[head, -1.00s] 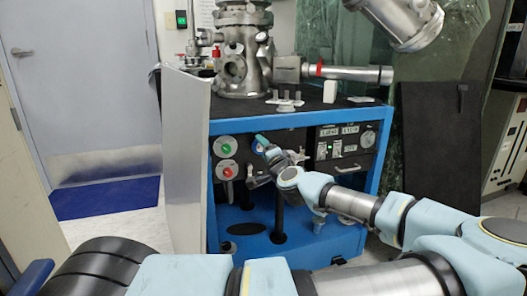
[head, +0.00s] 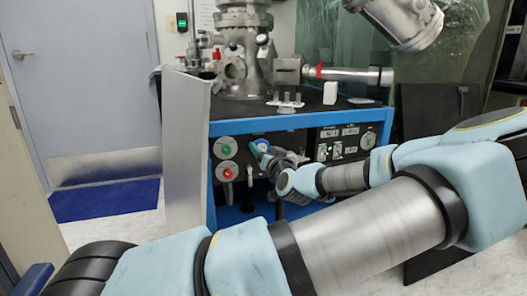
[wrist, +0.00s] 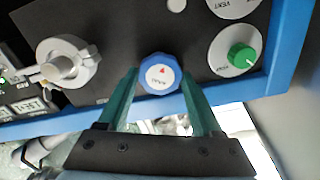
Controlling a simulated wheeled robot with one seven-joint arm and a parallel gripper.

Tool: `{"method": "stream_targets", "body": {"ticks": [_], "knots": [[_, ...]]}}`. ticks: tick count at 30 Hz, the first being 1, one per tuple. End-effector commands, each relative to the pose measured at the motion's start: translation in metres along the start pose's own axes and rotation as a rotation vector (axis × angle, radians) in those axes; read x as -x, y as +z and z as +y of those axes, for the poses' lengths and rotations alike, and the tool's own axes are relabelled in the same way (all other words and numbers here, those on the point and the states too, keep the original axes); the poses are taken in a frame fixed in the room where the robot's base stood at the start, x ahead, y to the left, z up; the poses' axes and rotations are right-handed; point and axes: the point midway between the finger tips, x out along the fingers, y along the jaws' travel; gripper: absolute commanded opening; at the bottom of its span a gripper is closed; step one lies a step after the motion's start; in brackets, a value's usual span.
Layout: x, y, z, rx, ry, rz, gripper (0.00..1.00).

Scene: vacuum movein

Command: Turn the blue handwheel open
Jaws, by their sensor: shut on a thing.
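The blue handwheel (wrist: 160,74) is a small round knob with a scalloped blue rim and a white face with a red mark. It is mounted on the dark panel of the blue-framed cabinet. In the head view the handwheel (head: 262,145) is partly hidden by my gripper (head: 266,155), which reaches it from the lower right. In the wrist view my gripper (wrist: 161,82) has its two green fingers on either side of the handwheel, shut on its rim. The red mark is near the top of the face in the wrist view.
A green knob (head: 226,149) and a red knob (head: 227,173) are left of the handwheel. A silver fitting (wrist: 68,62) is beside it in the wrist view. An open grey door panel (head: 187,150) stands at the cabinet's left. A metal vacuum chamber (head: 243,50) stands on top.

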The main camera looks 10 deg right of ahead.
Motion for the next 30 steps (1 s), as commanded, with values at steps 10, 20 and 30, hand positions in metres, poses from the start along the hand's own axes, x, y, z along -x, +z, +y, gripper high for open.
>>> {"method": "stream_targets", "body": {"ticks": [10,20,30], "knots": [[-0.0001,0.0024,-0.0008,0.332,-0.002,-0.006,0.11],[-0.0001,0.0037,-0.0002,0.646,-0.002,-0.005,0.11],[-0.0001,0.0049,0.0001,0.97,-0.001,-0.003,0.11]]}}
